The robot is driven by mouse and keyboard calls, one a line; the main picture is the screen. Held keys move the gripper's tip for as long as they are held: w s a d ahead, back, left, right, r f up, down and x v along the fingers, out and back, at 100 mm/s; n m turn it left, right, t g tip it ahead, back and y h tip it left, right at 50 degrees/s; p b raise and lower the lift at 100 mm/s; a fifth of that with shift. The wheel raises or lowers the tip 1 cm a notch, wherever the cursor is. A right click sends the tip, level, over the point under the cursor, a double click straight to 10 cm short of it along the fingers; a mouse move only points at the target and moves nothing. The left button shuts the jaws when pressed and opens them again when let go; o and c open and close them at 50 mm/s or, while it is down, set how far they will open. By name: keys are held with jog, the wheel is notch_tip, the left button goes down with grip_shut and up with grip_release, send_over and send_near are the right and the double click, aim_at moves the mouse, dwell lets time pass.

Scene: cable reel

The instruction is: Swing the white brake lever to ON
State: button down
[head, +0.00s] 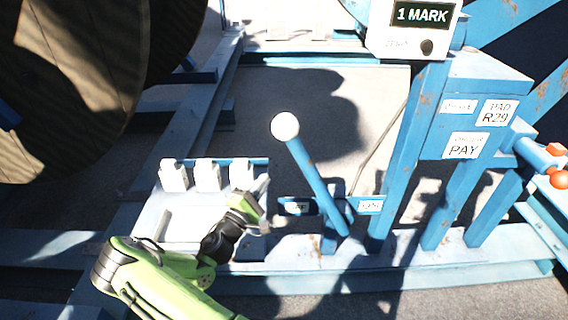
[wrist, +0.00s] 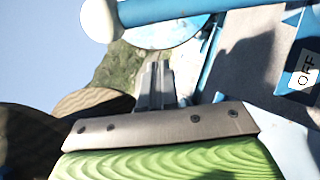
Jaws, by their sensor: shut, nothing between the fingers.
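The brake lever is a blue bar with a white ball knob (head: 285,127). It leans up and to the left from its pivot on the blue frame. Small label plates sit on the crossbar on both sides of the bar, too small to read in the head view. In the wrist view the knob (wrist: 101,20) and bar cross the top, and a plate reading OFF (wrist: 305,70) shows at the right. My gripper (head: 263,204) is low and left of the lever, apart from it. Its fingers (wrist: 156,84) are together and empty.
A white tray with several upright white blocks (head: 208,175) stands just behind and left of my gripper. A large reel (head: 70,80) fills the upper left. A counter box (head: 415,28) reads 1 MARK. Blue posts with PAD R29 and PAY labels (head: 466,146) stand right of the lever.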

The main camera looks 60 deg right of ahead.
jog(key=s+d+r, duration=0.3)
jog(key=d, duration=0.4)
jog(key=shift+d, duration=0.3)
jog(key=shift+s, duration=0.1)
